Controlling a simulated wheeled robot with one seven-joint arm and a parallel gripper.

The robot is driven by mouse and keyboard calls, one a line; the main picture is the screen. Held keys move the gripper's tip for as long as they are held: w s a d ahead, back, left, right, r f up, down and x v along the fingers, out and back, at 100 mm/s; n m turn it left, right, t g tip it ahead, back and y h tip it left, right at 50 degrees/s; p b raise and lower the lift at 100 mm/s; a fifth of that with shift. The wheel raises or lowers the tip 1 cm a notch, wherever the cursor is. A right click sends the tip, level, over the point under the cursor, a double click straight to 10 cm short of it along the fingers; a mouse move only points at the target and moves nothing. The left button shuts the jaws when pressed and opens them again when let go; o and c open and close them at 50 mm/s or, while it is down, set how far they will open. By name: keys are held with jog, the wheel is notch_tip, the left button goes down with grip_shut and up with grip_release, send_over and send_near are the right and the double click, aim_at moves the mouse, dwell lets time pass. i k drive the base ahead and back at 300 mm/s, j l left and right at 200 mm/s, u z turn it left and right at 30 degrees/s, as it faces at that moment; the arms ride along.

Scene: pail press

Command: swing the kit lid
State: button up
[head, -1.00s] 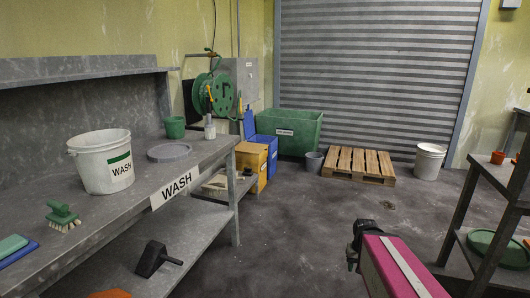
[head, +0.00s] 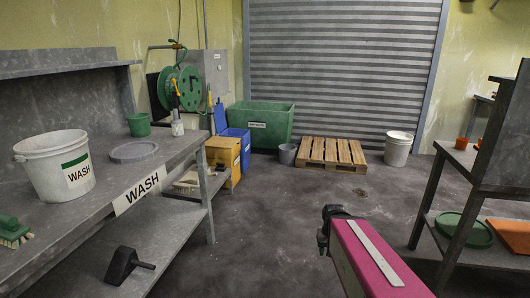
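No thing in the head view can be surely read as the kit. A blue box (head: 237,141) stands on the floor by the left bench's far end, with a raised blue panel (head: 220,116) at its back that looks like an open lid. A yellow box (head: 223,157) with a small label stands in front of it. A large green bin (head: 260,123) with a label too small to read stands behind. My gripper (head: 324,236) is at the end of my pink arm, low in the middle, over the floor and well apart from these boxes. Its fingers are hard to make out.
The left bench (head: 110,180) holds a white WASH pail (head: 45,170), a grey round lid (head: 134,152) and a green pot (head: 139,126). A pallet (head: 331,153) and white bucket (head: 398,147) stand by the shutter. A right rack (head: 452,190) is near.

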aim_at(214, 141)
jog(key=i+u, duration=0.1)
jog(key=i, duration=0.6)
jog(key=i+u, duration=0.1)
jog(key=i, duration=0.55)
jog(key=i+u, duration=0.1)
jog(key=i, duration=0.6)
jog(key=i+l+u, duration=0.1)
jog(key=i, duration=0.6)
jog(key=i+l+u, duration=0.1)
jog(key=i+l, duration=0.15)
jog(key=i, duration=0.4)
jog(key=i+l+u, duration=0.3)
jog(key=i+u, duration=0.2)
jog(key=i+l+u, duration=0.45)
jog(key=i+l, duration=0.15)
jog(key=i+j, duration=0.05)
